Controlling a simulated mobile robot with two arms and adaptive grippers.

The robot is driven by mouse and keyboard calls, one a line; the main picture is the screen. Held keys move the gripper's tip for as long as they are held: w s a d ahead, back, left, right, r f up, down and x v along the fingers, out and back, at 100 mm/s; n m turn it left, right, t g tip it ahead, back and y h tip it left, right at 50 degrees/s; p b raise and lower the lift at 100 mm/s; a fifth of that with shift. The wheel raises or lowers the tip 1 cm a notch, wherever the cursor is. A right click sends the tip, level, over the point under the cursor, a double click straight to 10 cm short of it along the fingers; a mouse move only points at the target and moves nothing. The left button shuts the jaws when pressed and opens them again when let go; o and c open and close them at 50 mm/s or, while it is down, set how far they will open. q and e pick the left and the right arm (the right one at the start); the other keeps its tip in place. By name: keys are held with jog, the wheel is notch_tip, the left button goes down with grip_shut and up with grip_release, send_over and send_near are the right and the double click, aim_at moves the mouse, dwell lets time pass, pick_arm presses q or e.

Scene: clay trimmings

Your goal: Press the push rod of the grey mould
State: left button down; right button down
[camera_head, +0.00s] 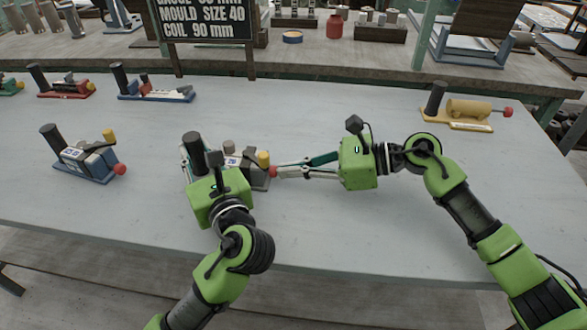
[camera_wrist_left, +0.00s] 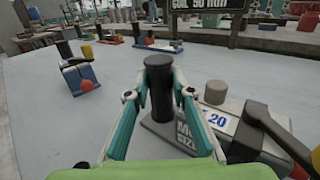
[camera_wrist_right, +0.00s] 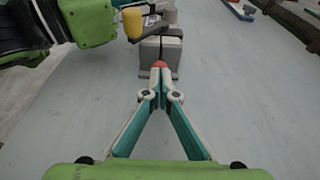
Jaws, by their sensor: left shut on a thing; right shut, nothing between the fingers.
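The grey mould (camera_head: 259,183) lies on the table in front of me, with a black upright post, a yellow piece on top and a red knob (camera_head: 273,171) at its right end. My left gripper (camera_wrist_left: 160,92) is shut on the black post (camera_wrist_left: 159,85), which stands upright. The mould's label reads "20" in the left wrist view. My right gripper (camera_head: 279,172) is shut and empty, level with the push rod. In the right wrist view its fingertips (camera_wrist_right: 160,78) are at the red knob (camera_wrist_right: 160,64), seemingly touching it. The left arm hides part of the mould.
A blue mould (camera_head: 90,165) stands to the left, red (camera_head: 66,91) and dark blue (camera_head: 155,95) ones at the back left, and a yellow one (camera_head: 465,112) at the back right. A sign (camera_head: 203,20) stands behind. The table front is clear.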

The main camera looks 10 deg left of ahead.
pick_arm(q)
jog(key=shift+d, duration=0.1)
pick_arm(e)
jog(key=v, duration=0.9)
jog(key=f+v, duration=0.1)
jog(key=v, duration=0.4)
jog(key=shift+d, duration=0.1)
jog(key=shift+f, duration=0.1)
pick_arm(q)
jog(key=c, duration=1.7)
grip_release()
jog(key=shift+s, duration=0.1)
